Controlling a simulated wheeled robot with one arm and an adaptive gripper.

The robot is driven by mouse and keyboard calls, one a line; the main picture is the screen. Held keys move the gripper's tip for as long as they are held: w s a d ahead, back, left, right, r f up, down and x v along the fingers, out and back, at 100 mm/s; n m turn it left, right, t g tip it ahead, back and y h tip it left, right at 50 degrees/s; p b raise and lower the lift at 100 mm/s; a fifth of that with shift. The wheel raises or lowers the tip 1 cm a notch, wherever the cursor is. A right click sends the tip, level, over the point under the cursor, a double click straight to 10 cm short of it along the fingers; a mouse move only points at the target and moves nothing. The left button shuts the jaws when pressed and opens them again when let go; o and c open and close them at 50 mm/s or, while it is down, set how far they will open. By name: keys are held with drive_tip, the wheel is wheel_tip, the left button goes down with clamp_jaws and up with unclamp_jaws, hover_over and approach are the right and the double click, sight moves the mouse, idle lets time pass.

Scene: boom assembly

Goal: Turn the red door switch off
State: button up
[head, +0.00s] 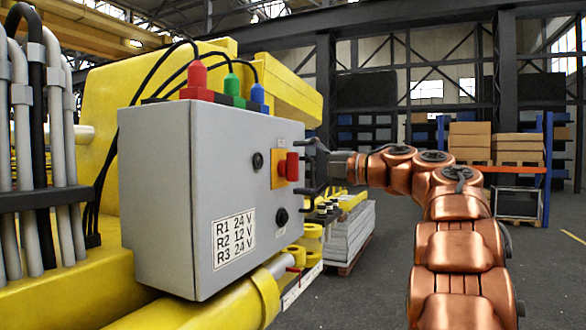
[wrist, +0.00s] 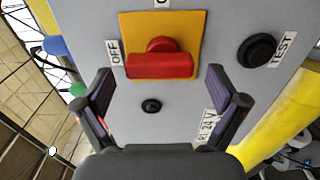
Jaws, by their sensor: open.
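The red door switch (head: 288,167) is a knob with a bar handle on a yellow-orange plate (head: 276,177) on the front of a grey control box (head: 185,190). In the wrist view the red switch (wrist: 160,62) has its bar lying left to right, with its left end towards the OFF label (wrist: 113,53). Another label at the top edge is cut off. My gripper (head: 303,167) is open in front of the switch. In the wrist view my gripper (wrist: 160,82) has one finger on each side of the bar, apart from it and holding nothing.
A black TEST knob (wrist: 258,51) and a small black button (wrist: 151,106) are on the same panel. Red, green and blue connectors (head: 231,86) with cables top the box. Yellow boom parts (head: 130,290) surround it. Open floor lies to the right, before a shelf with cartons (head: 470,140).

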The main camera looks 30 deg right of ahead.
drive_tip(key=v, duration=1)
